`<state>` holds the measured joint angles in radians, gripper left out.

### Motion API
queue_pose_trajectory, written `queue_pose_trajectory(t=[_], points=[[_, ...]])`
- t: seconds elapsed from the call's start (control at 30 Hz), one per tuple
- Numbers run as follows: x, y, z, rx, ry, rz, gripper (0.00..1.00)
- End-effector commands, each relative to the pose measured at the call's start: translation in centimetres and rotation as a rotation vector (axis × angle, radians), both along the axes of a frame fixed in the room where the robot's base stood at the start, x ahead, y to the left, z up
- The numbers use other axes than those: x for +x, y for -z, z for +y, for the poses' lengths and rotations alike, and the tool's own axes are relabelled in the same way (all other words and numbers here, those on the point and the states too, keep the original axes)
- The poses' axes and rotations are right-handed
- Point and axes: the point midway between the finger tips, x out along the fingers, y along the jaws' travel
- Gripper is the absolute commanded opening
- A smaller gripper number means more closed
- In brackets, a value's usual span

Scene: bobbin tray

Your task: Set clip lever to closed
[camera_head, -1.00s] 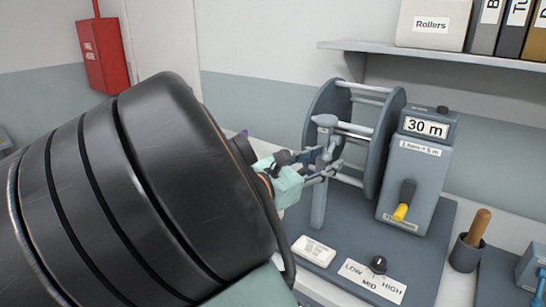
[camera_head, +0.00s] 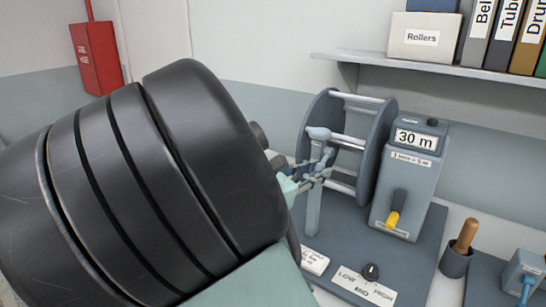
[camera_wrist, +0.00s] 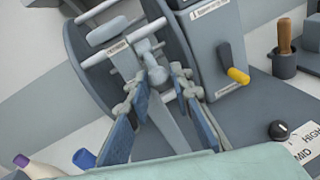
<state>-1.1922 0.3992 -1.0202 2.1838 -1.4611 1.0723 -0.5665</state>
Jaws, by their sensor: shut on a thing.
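A grey upright post (camera_head: 313,207) stands in front of a reel with grey discs and pale rods. At its top is a grey clip with a rounded head (camera_head: 318,133); I take this to be the clip lever, which also shows in the wrist view (camera_wrist: 156,74). My gripper (camera_head: 322,169) is at the upper part of the post. In the wrist view its two fingers (camera_wrist: 158,92) lie either side of the clip, closed in on it. The fingers partly hide the clip, and I cannot tell its exact lever position.
The reel (camera_head: 372,150) stands close behind my gripper. A grey counter box (camera_head: 408,180) reading 30 m, with a yellow-handled crank (camera_head: 393,218), stands to its right. A LOW/MID/HIGH knob (camera_head: 370,272) is in front. A wooden-handled tool (camera_head: 466,235) stands in a cup at right.

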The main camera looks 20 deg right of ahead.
Motion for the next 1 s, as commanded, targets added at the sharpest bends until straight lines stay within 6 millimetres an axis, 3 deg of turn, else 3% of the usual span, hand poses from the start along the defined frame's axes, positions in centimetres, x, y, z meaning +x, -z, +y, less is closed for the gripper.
queue_pose_trajectory(t=[0.03, 1.0], points=[[-0.1, -1.0, 0.0, 0.022, 0.001, 0.016, 0.00], [-0.2, -4.3, 0.2, 0.510, 0.005, 0.379, 0.00]])
